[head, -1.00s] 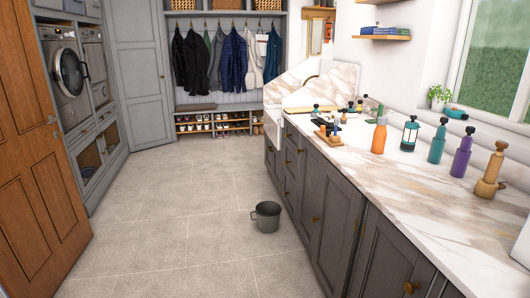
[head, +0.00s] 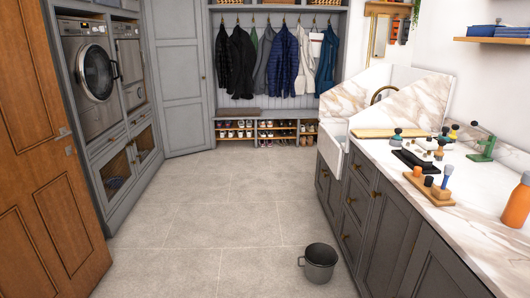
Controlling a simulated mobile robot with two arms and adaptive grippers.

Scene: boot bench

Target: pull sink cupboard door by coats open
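The white sink (head: 334,146) is set into the right-hand counter, at its end nearest the coats (head: 275,62). Below it is a dark grey sink cupboard door (head: 322,185), seen at a steep angle, with a small brass knob. It looks shut. The rest of the cupboard front under the sink is hard to make out from here. Neither of my grippers is in view.
A dark bucket (head: 319,262) stands on the floor beside the right-hand cabinets. A brown wooden door (head: 55,170) stands at the left. Tiled floor (head: 215,205) is clear up to the shoe bench (head: 262,124). Bottles and tools stand on the counter (head: 400,185).

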